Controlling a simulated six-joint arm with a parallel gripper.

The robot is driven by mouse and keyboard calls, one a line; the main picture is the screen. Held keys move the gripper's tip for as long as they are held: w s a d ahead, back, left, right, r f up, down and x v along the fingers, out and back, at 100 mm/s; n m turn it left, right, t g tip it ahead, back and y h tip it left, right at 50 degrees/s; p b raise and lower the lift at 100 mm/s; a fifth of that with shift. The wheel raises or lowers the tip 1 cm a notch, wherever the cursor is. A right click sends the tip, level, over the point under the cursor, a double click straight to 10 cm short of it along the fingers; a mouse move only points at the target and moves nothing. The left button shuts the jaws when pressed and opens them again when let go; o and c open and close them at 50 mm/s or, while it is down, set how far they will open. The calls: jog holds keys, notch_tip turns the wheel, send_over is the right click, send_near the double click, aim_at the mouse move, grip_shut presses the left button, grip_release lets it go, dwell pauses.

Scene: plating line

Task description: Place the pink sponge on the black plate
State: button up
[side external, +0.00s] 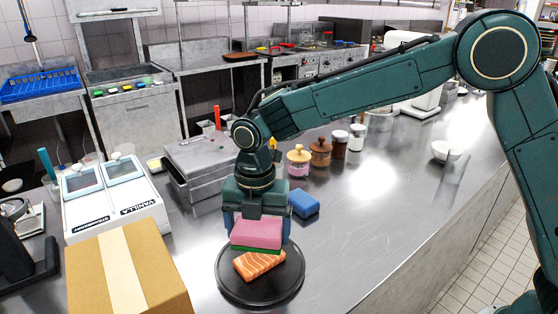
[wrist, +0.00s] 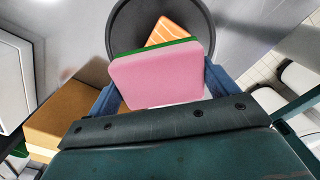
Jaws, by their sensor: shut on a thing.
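The pink sponge (side external: 257,233), with a green underside, is held in my gripper (side external: 256,236). The sponge also shows in the wrist view (wrist: 158,78), between the blue fingers of my gripper (wrist: 160,85). My gripper is shut on it. The black plate (side external: 233,288) is on the steel counter below the sponge, and its rim shows in the wrist view (wrist: 118,28). An orange salmon piece (side external: 259,265) lies on the plate, partly under the sponge in both views. Whether the sponge touches the salmon I cannot tell.
A blue sponge (side external: 304,204) lies on the counter behind the plate. A cardboard box (side external: 125,270) stands to the left, with white vanilla tubs (side external: 120,190) behind it. Several jars (side external: 320,152) stand farther back. The counter right of the plate is clear.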

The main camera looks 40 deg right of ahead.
aim_at(259, 243)
jog(key=shift+f, duration=2.05)
jog(key=shift+f, duration=0.1)
jog(key=o, duration=0.8)
notch_tip(259, 243, up, 12)
jog(key=shift+f, duration=0.15)
jog(key=shift+r, duration=0.3)
